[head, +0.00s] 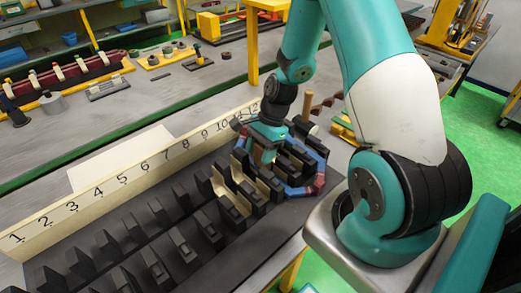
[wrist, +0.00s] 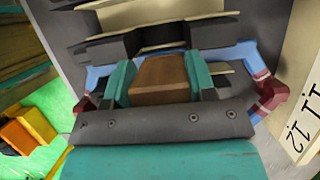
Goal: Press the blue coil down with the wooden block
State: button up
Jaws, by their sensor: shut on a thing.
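My gripper (wrist: 160,82) is shut on the wooden block (wrist: 161,77), a brown block between its teal fingers in the wrist view. In the head view my gripper (head: 266,150) is over the right end of the dark stator, and the block is mostly hidden by the arm. The blue coil (head: 312,150) with red ends loops around the right end of the slots. In the wrist view the coil (wrist: 243,54) shows on both sides of the block. Whether the block touches the coil is hidden by the gripper.
The stator (head: 165,225) has rows of dark teeth, with cream liners (head: 234,199) in several slots near my gripper. A numbered cream strip (head: 110,190) runs along its back. A workbench (head: 150,95) with tools and parts stands behind.

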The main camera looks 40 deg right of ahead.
notch_tip(320, 180, up, 12)
jog(key=p, duration=1)
jog(key=shift+f, duration=0.1)
jog(key=shift+f, duration=0.15)
